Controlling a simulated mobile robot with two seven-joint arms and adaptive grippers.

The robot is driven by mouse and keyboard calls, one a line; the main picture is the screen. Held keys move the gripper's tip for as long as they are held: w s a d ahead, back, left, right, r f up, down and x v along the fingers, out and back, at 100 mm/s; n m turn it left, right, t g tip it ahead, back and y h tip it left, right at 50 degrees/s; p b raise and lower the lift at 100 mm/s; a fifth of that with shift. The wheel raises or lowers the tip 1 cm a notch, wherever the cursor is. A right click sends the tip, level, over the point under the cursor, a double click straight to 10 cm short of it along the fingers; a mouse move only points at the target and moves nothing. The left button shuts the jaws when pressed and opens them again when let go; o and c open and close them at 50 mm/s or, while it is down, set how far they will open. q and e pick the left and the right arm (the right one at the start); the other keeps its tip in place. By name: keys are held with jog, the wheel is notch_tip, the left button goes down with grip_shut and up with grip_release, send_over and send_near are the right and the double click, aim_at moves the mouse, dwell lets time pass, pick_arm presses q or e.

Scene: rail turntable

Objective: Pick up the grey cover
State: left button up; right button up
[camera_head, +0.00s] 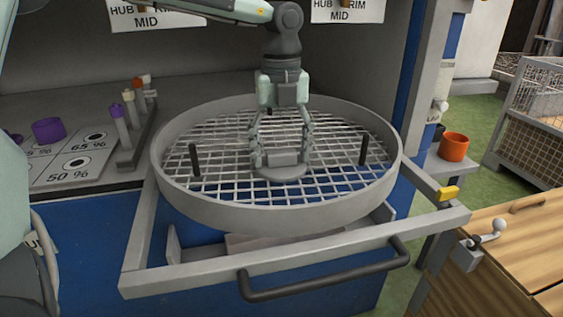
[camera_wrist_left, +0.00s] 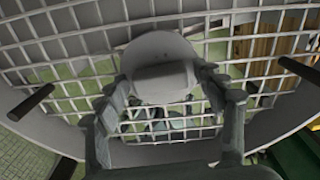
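The grey cover (camera_head: 283,173) is a flat round disc with a block-shaped handle. It lies at the middle of the round wire-mesh turntable (camera_head: 278,217). In the left wrist view the cover (camera_wrist_left: 157,47) shows with its handle between my fingers. My left gripper (camera_head: 281,160) points straight down over the cover, with one finger on each side of the handle. A small gap seems to show between the fingers and the handle, so it looks open. In the left wrist view the left gripper (camera_wrist_left: 168,88) partly hides the disc's sides. My right gripper is not in view.
Two black pegs (camera_head: 194,160) (camera_head: 363,151) stand up from the mesh, left and right of the cover. The turntable has a raised rim and sits in a grey pull-out frame with a black handle (camera_head: 325,277).

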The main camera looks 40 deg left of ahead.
pick_arm(q)
jog(key=c, duration=1.3)
jog(key=shift+r, duration=0.15)
jog(key=shift+c, duration=0.2)
